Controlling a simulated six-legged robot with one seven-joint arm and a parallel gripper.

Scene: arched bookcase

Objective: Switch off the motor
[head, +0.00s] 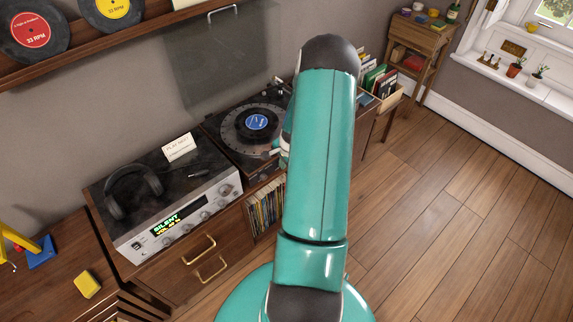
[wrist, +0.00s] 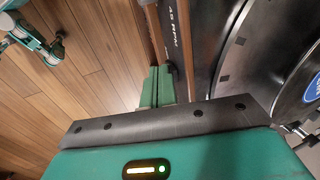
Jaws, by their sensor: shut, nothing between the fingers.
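The turntable (head: 222,127) sits on the cabinet left of my arm in the head view, with a record with a blue label (head: 256,122) on its platter. In the wrist view the platter (wrist: 232,55) fills the right side, and the front strip (wrist: 176,30) reads "45 RPM". My gripper (wrist: 157,88) is shut and empty, its green fingers at the turntable's front edge beside a small dark part. I cannot tell whether they touch it. In the head view my arm hides most of the gripper and the turntable's right end. No motor switch is clearly readable.
An amplifier (head: 180,214) showing "SILENT" stands left of the turntable, with headphones (head: 133,190) and a card (head: 178,147) on top. A raised clear lid (head: 215,60) is behind the turntable. Records (head: 266,210) fill the shelf below. The wooden floor (head: 440,230) at right is clear.

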